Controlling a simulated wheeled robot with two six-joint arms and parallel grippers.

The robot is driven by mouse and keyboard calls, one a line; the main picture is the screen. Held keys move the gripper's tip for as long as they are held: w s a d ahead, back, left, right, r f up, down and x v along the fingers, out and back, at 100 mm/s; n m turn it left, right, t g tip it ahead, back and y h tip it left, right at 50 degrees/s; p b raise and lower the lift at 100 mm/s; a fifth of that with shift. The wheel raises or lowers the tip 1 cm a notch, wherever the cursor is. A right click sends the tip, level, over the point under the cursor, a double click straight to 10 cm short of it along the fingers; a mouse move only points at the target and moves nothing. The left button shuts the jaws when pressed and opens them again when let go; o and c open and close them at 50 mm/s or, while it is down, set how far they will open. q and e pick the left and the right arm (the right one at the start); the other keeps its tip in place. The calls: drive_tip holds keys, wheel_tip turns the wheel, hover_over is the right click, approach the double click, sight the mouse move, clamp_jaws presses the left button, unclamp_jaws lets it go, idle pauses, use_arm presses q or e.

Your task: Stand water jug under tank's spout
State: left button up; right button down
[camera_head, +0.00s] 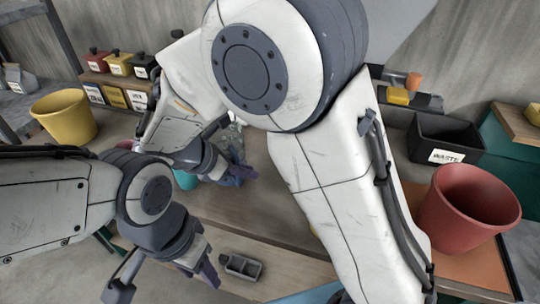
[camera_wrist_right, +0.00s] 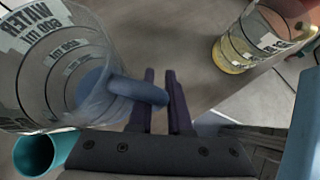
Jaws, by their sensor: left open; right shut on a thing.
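The clear water jug (camera_wrist_right: 40,75) with a blue handle (camera_wrist_right: 138,90) fills the left of the right wrist view, its dark lettering reversed. My right gripper (camera_wrist_right: 162,100) is shut on the handle, whose end lies between the fingers. In the head view the jug (camera_head: 235,150) shows partly behind my right gripper (camera_head: 222,168), above or on the bench; I cannot tell which. My left gripper (camera_head: 205,268) is open and empty in front of the bench, left of a small grey tray. I cannot make out the tank or its spout; my right arm covers the middle.
Another clear vessel with yellow contents (camera_wrist_right: 245,50) and a teal cup (camera_wrist_right: 36,153) stand nearby. A yellow bucket (camera_head: 65,116) stands left, a red bucket (camera_head: 468,205) and black waste bin (camera_head: 443,139) right. The grey tray (camera_head: 240,266) is at the front. Bare bench (camera_head: 250,215) lies centrally.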

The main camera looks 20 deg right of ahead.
drive_tip(key=shift+s+a+f, duration=0.15)
drive_tip(key=shift+a+f, duration=0.6)
drive_tip(key=shift+a, duration=0.35)
drive_tip(key=w+d+f, duration=0.1)
drive_tip(key=w+d, duration=0.1)
drive_tip(key=d, duration=0.3)
drive_tip(key=w+d+f+p, duration=0.1)
drive_tip(key=w+d, duration=0.1)
drive_tip(key=d, duration=0.4)
drive_tip(key=w+d+f+p, duration=0.1)
drive_tip(key=w+d, duration=0.1)
drive_tip(key=d, duration=0.3)
drive_tip(key=shift+w+d, duration=0.15)
drive_tip(key=shift+w, duration=0.2)
drive_tip(key=shift+f, duration=0.35)
drive_tip(key=shift+f, duration=0.1)
